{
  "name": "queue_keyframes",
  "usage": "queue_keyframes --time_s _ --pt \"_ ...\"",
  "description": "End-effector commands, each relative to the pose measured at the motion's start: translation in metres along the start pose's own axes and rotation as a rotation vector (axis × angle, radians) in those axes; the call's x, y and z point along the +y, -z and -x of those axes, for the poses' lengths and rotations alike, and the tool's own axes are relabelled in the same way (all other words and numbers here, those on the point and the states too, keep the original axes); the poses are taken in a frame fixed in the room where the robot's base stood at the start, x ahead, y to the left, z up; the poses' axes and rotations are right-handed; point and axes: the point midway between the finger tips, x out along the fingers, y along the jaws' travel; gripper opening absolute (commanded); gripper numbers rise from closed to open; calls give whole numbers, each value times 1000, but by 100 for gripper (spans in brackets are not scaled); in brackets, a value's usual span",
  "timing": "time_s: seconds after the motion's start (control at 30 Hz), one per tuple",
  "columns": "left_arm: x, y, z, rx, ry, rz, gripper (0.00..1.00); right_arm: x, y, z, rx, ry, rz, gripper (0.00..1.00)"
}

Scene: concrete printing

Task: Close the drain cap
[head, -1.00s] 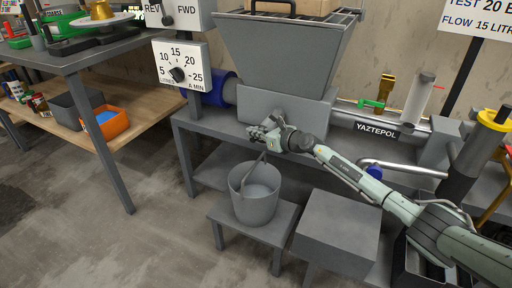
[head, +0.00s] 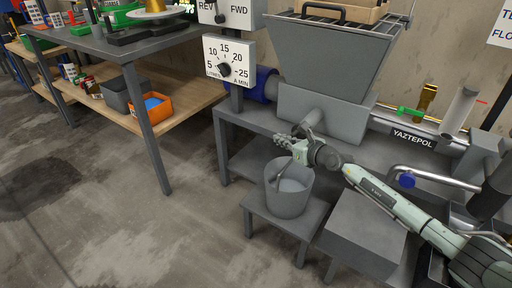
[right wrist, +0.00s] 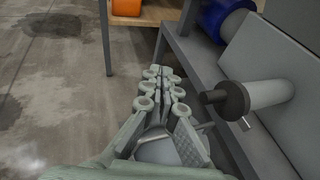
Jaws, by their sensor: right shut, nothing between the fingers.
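A short grey drain stub (head: 313,118) sticks out from the lower front of the pump hopper body. In the right wrist view its outer end carries a dark grey ring or cap (right wrist: 232,99), with a small pale pin below it. I cannot tell whether the cap is fully seated. My right gripper (head: 279,140) is shut and empty. It is left of and slightly below the stub, above the bucket; in the right wrist view the fingertips (right wrist: 160,73) are together, apart from the cap. My left gripper is not in view.
A grey bucket (head: 290,200) stands on a low stool (head: 250,207) under the drain. A grey block (head: 365,233) is right of it. The hopper (head: 335,50), dial panel (head: 229,60) and pump bench (head: 235,117) stand behind. Floor at left is clear.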

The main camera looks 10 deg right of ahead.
Motion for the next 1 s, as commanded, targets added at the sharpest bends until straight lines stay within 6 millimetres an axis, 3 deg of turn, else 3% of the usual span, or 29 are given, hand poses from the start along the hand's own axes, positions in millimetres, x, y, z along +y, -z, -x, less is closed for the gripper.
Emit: queue_keyframes --time_s 0.07,0.3,0.43,0.7,1.0 --pt "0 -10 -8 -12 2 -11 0 6 -3 3 -2 -1 0 0" --pt "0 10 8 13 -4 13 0 33 -5 16 -3 0 -5 0" --pt "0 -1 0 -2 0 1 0 64 -14 30 -6 -3 -8 0" --pt "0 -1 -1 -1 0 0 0 112 -24 53 -4 -1 -5 0" --pt "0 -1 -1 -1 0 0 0 130 -27 62 -2 2 -1 0"
